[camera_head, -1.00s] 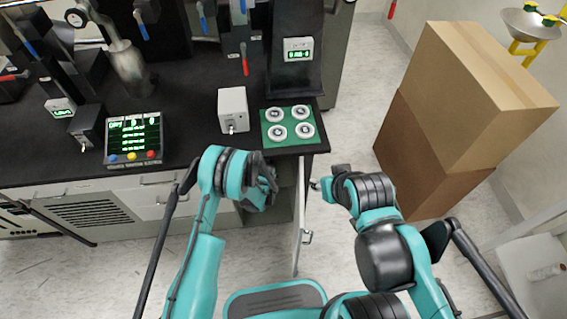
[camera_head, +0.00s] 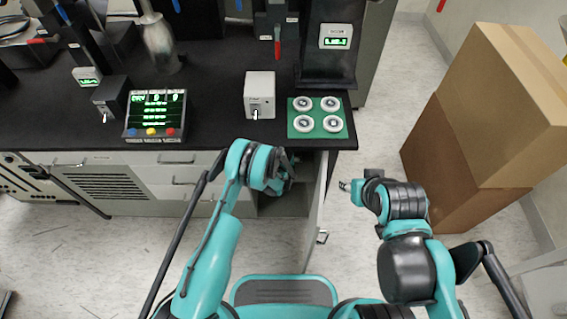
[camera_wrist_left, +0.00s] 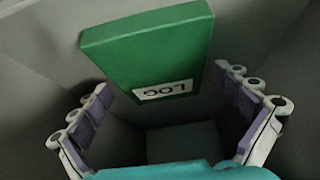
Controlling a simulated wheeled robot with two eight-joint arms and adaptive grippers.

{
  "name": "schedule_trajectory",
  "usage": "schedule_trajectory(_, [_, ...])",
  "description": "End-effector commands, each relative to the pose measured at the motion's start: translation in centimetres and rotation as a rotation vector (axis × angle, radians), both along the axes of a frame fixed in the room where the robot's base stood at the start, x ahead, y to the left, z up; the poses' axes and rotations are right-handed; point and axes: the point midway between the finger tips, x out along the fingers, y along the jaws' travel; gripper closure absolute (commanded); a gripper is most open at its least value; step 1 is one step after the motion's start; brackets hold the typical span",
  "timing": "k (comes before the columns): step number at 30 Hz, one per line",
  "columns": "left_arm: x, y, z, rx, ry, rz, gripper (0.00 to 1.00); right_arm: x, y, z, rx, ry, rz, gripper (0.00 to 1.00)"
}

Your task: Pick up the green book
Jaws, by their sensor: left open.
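The green book (camera_wrist_left: 150,45) shows in the left wrist view inside a grey-walled space, with a white label reading "LOG". My left gripper (camera_wrist_left: 166,84) is open, with one finger on each side of the lower part of the view. The book's labelled end lies ahead, roughly between the fingers; I cannot tell whether they touch it. In the head view my left gripper (camera_head: 287,172) is at the open cabinet under the counter, partly hidden by its own arm. The book is not visible there. My right gripper (camera_head: 346,186) is outside, right of the cabinet door; its jaws are too small to read.
The open cabinet door (camera_head: 318,215) stands between my two arms. The black counter (camera_head: 215,100) overhangs the opening and carries a control box (camera_head: 156,115), a switch box (camera_head: 259,95) and a green pad (camera_head: 300,128). Stacked cardboard boxes (camera_head: 465,140) stand at the right.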

Motion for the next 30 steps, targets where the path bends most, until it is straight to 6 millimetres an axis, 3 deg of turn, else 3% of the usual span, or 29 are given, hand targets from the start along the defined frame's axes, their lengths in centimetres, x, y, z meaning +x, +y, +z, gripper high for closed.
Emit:
schedule_trajectory(3, [0.0, 0.0, 0.2, 0.0, 0.0, 0.0, 0.0, 0.0, 0.0, 0.1, 0.0, 0.0, 0.0, 0.6])
schedule_trajectory(9, [0.0, 0.0, 0.2, 0.0, 0.0, 0.0, 0.51, 0.0, 0.0, 0.1, 0.0, 0.0, 0.0, 0.6])
schedule_trajectory(23, [0.0, 0.0, 0.4, 0.0, 0.0, 0.0, 0.51, 0.0, 0.0, 0.2, 0.0, 0.0, 0.0, 0.6])
schedule_trajectory(30, [0.5, 0.3, 1.4, 0.0, 0.0, 0.0, 0.51, 0.0, 0.0, 0.3, 0.0, 0.0, 0.0, 0.6])
